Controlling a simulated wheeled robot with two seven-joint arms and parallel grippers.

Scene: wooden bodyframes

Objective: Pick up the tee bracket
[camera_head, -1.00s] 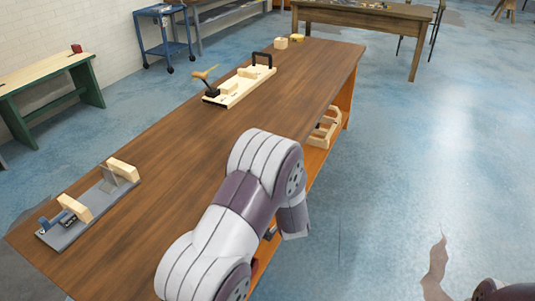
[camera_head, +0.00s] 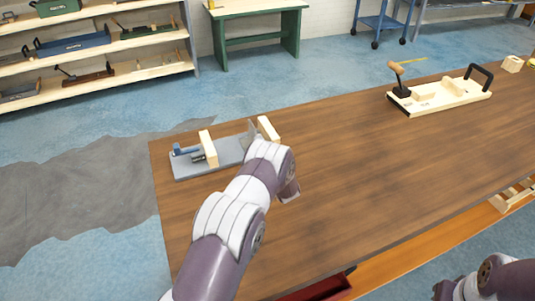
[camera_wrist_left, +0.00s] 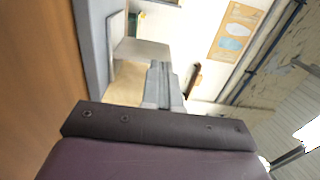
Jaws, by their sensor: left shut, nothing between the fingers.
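A thin grey plate (camera_head: 250,135), which looks like the tee bracket, stands upright near the right end of a grey fixture board (camera_head: 228,153) on the brown workbench. Pale wooden blocks stand on either side of it. In the left wrist view the grey plate (camera_wrist_left: 142,48) shows beyond the fingers, beside a tan block (camera_wrist_left: 124,86). My left gripper (camera_wrist_left: 164,84) is shut and empty, apart from the plate as far as I can tell. In the head view its fingers are hidden behind my left arm.
A blue clamp (camera_head: 185,151) sits at the board's left end. A wooden jig (camera_head: 440,97) with a mallet-like tool and black handle stands farther right. The bench (camera_head: 360,170) is clear between them. A red object (camera_head: 318,288) is below the front edge.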

